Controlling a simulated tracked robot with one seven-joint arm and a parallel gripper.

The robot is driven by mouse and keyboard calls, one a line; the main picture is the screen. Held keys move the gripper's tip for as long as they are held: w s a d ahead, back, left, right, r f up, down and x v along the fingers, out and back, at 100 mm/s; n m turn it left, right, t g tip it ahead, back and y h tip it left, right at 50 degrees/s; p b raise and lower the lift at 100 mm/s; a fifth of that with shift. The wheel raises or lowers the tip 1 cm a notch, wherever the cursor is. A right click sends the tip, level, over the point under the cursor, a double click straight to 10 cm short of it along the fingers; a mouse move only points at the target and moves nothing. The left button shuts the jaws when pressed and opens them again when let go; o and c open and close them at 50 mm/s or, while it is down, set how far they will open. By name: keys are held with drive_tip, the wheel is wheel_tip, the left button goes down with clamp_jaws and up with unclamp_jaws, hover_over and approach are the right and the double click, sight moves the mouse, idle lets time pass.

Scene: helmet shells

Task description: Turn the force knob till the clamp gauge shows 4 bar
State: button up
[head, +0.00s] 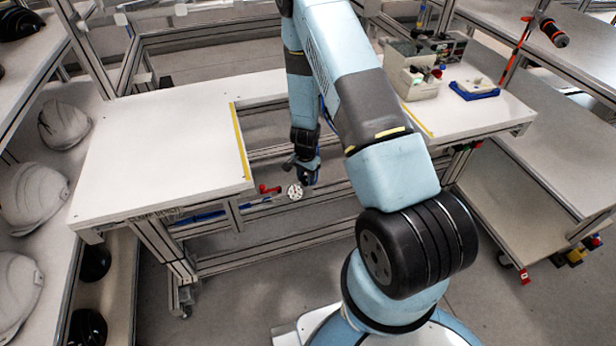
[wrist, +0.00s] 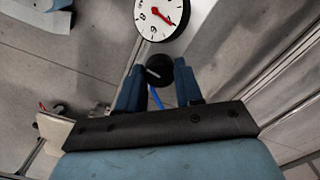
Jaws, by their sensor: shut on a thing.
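The force knob (wrist: 158,72) is a small black round knob with a pale line on its face, in the wrist view. My gripper (wrist: 159,68) has its two blue fingers on either side of the knob and is shut on it. The clamp gauge (wrist: 161,16) is a white dial just beyond the knob, cut off by the top edge. Its red needle points to the lower right of the picture; I cannot read the value for certain. In the head view the gauge (head: 295,191) is tiny beside my gripper (head: 307,177), and the knob is not discernible there.
A white bench top (head: 160,150) lies left of the arm. A red handle (head: 269,189) is close to the gauge. A grey bin (head: 412,75) and a blue tray (head: 474,90) stand on the right bench. White helmet shells (head: 35,192) sit on the left rack.

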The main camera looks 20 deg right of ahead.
sight(306, 178)
drive_tip(key=shift+n, duration=0.7)
drive_tip(key=shift+w, duration=0.1)
drive_tip(key=o, duration=1)
drive_tip(key=shift+o, duration=0.2)
drive_tip(key=shift+r, duration=0.1)
wheel_tip(306, 178, up, 14)
drive_tip(key=shift+f, duration=0.25)
